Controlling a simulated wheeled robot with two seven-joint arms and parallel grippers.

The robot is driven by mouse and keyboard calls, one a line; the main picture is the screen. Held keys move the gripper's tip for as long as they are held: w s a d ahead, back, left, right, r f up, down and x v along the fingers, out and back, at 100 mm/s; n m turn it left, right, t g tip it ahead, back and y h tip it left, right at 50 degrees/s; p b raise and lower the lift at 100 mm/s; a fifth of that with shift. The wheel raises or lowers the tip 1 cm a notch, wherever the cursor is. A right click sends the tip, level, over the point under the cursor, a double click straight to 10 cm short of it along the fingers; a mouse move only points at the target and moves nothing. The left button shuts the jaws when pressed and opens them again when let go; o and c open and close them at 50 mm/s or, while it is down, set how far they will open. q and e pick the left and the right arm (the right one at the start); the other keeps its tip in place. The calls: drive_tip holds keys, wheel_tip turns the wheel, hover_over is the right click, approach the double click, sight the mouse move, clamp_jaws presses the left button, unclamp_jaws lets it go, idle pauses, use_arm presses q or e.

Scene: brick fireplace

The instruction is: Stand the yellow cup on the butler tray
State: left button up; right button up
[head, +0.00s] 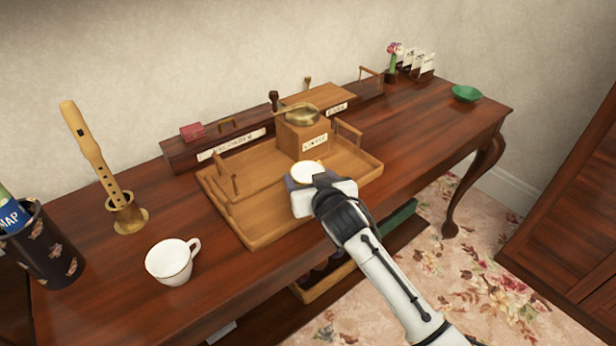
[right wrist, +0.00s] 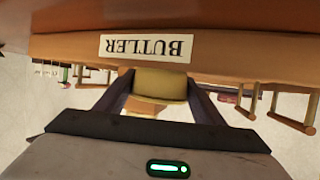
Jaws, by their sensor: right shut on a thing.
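The yellow cup (head: 308,172) shows its pale inside and yellow rim in the head view. My right gripper (head: 311,183) is shut on it, over the front part of the wooden butler tray (head: 253,236). In the right wrist view, which is upside down, the cup (right wrist: 160,84) sits between my two fingers (right wrist: 160,98). The tray's front wall (right wrist: 75,47) bears a BUTLER label and hides the cup's base, so I cannot tell whether it touches the tray floor. My left gripper is not in view.
A wooden box with a brass top (head: 303,135) stands at the tray's back. A white cup (head: 172,262), a recorder in a brass pot (head: 127,215) and a dark holder (head: 45,250) stand left. Labelled boxes (head: 215,145) line the wall. A green bowl (head: 466,94) lies far right.

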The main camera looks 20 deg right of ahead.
drive_tip(key=o, duration=1.2)
drive_tip(key=shift+f, duration=0.1)
drive_tip(key=shift+c, duration=0.2)
drive_tip(key=shift+r, duration=0.3)
drive_tip(key=shift+s, duration=0.35)
drive_tip(key=p+v, duration=0.1)
drive_tip(key=v, duration=1)
drive_tip(key=shift+r, duration=0.2)
drive_tip(key=shift+s, duration=0.1)
